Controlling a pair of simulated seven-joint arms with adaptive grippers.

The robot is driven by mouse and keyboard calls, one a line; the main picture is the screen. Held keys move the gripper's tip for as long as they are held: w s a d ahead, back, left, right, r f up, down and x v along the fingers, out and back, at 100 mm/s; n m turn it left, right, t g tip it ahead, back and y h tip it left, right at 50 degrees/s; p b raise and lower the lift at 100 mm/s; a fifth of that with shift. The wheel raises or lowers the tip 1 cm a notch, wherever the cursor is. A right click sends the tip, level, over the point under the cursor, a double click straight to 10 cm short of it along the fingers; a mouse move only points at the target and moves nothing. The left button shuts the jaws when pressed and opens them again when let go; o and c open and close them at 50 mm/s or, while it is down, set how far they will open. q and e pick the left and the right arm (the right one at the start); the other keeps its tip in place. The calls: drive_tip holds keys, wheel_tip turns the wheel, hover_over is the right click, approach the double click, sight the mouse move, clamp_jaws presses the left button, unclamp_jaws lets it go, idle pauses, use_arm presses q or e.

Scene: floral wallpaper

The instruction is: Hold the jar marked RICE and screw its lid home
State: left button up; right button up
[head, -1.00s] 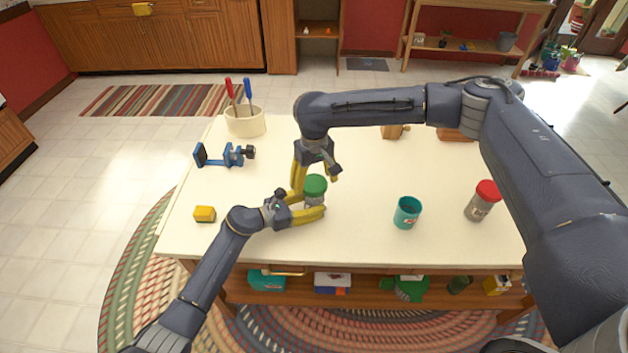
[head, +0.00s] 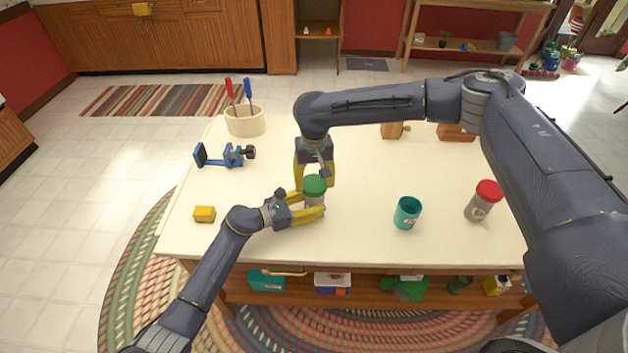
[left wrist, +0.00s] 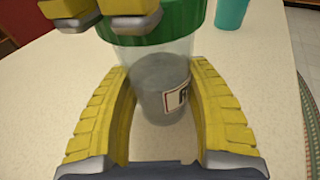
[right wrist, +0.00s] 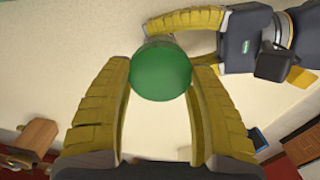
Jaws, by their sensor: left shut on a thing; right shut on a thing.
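A clear jar (head: 313,201) with grey contents stands on the white table, its green lid (head: 315,186) on top. In the left wrist view its label (left wrist: 178,99) shows only part of a letter, so the full word cannot be read. My left gripper (head: 310,207) is shut around the jar body from the left, below the lid. My right gripper (head: 316,177) points down from above and is shut on the lid. The right wrist view shows the round lid (right wrist: 161,71) between its yellow fingertips. How far the lid is threaded cannot be seen.
A teal cup (head: 407,213) and a red-lidded jar (head: 481,201) stand to the right. A yellow block (head: 204,214), a blue device (head: 233,156) and a cream crock (head: 245,123) with red and blue handles are on the left. The table front is clear.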

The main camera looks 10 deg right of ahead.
drive_tip(key=m, duration=0.4)
drive_tip(key=shift+m, duration=0.3)
drive_tip(key=m, duration=0.4)
drive_tip(key=shift+m, duration=0.4)
drive_tip(key=o, duration=0.8)
drive_tip(key=shift+o, duration=0.2)
drive_tip(key=n, duration=0.6)
drive_tip(key=shift+n, duration=0.4)
drive_tip(key=n, duration=0.5)
drive_tip(key=shift+n, duration=0.4)
